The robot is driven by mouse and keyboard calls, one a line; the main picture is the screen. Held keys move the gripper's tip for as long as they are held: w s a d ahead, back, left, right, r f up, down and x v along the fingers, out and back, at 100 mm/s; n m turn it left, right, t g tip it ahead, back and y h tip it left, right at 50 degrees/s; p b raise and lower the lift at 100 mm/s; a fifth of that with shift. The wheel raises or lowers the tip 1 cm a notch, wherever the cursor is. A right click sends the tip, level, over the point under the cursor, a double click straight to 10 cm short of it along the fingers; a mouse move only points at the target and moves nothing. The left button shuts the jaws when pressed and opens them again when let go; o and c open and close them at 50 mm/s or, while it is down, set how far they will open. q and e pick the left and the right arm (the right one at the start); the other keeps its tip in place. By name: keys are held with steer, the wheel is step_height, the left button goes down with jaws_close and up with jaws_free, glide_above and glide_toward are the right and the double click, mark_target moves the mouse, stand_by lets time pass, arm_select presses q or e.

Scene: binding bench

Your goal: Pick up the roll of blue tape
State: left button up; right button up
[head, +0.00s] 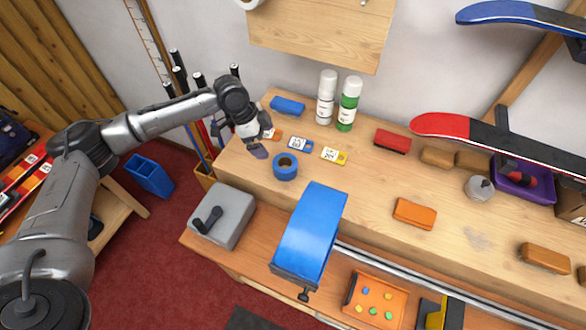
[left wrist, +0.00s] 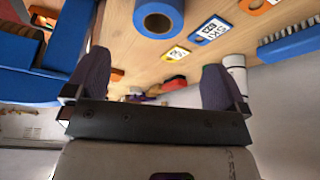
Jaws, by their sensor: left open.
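The roll of blue tape (head: 286,174) lies flat on the raised wooden shelf of the bench, near its left front edge. My left gripper (head: 263,143) is open and empty, just behind and to the left of the roll in the head view, apart from it. In the left wrist view the roll (left wrist: 172,10) shows at the top, beyond the two dark fingers (left wrist: 155,64) and not between them. My right gripper is not in view.
Blue (head: 299,144), yellow (head: 334,156) and orange labelled items lie near the roll. A blue brush (head: 288,105) and two spray cans (head: 348,105) stand or lie behind. A large blue curved piece (head: 312,232) is in front. Bare wood lies right of the roll.

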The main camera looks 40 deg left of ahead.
arm_select(q)
glide_above(284, 166)
steer(key=s, duration=0.2)
steer(key=f, duration=0.7)
steer(key=shift+s+a+f, duration=0.2)
steer(key=shift+f, duration=0.2)
steer(key=shift+p+x, duration=0.6)
steer(key=shift+x, duration=2.15)
steer(key=shift+c, duration=0.5)
steer(key=c, duration=0.6)
